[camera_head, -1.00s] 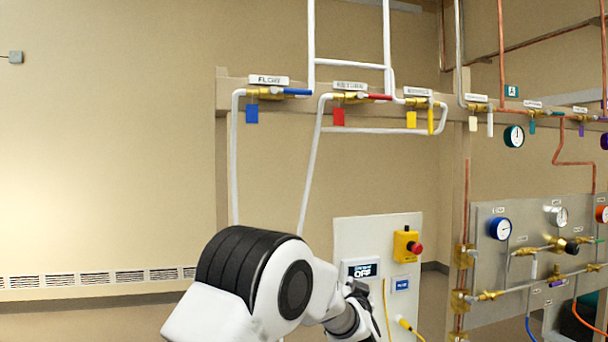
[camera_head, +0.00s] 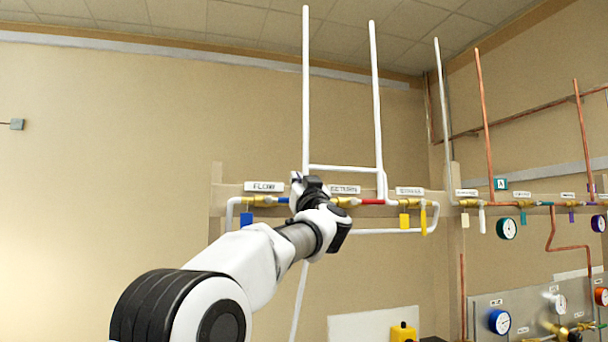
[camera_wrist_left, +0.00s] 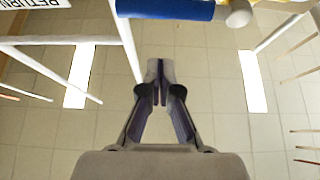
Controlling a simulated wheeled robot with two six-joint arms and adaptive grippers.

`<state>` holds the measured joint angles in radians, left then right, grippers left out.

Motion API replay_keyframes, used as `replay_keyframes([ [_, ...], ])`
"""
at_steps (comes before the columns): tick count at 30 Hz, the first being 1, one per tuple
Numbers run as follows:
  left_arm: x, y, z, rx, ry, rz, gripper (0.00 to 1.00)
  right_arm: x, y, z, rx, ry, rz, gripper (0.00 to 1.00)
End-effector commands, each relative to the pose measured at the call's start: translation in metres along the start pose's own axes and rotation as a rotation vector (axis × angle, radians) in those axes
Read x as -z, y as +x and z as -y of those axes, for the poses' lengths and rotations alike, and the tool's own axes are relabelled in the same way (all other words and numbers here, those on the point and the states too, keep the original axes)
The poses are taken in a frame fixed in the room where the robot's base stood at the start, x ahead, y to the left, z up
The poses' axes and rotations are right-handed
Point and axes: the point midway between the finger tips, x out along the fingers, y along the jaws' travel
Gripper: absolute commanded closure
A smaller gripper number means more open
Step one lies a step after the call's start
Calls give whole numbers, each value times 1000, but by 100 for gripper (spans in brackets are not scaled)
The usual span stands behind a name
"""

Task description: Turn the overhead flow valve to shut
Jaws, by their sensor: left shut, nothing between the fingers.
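The flow valve sits on the overhead rail under the FLOW label (camera_head: 264,187). Its brass body (camera_head: 262,201) shows, and its blue lever (camera_head: 283,200) points right along the pipe, with the far end hidden by my left gripper. A blue tag (camera_head: 246,219) hangs below the valve. My left gripper (camera_head: 306,184) is raised at the rail, just right of the lever. In the left wrist view, the blue lever (camera_wrist_left: 165,9) crosses the top edge, apart from the shut, empty fingertips (camera_wrist_left: 160,66). My right gripper is not in view.
The return valve's red lever (camera_head: 372,202) and the bypass-side valve's yellow lever (camera_head: 423,217) are to the right on the same rail. White vertical pipes (camera_head: 306,90) rise behind my gripper. A gauge panel (camera_head: 520,315) stands at lower right.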

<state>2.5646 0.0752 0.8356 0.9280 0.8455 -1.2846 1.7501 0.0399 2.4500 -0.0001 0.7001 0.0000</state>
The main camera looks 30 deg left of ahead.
Motion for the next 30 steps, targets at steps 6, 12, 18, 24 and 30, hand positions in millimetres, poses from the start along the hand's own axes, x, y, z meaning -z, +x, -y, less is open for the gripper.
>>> replay_keyframes([
  [6, -26, 5, 0, -2, 5, 2, 100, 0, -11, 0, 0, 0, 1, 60],
  [12, -38, 0, 0, -1, 2, -1, 100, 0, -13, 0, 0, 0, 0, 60],
  [18, -38, 0, 0, -1, 2, -1, 100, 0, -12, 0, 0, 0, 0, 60],
  [24, -39, -1, 2, -1, 1, -1, 100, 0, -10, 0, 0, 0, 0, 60],
  [30, -41, -4, 10, -1, 1, -1, 100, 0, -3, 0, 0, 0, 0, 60],
])
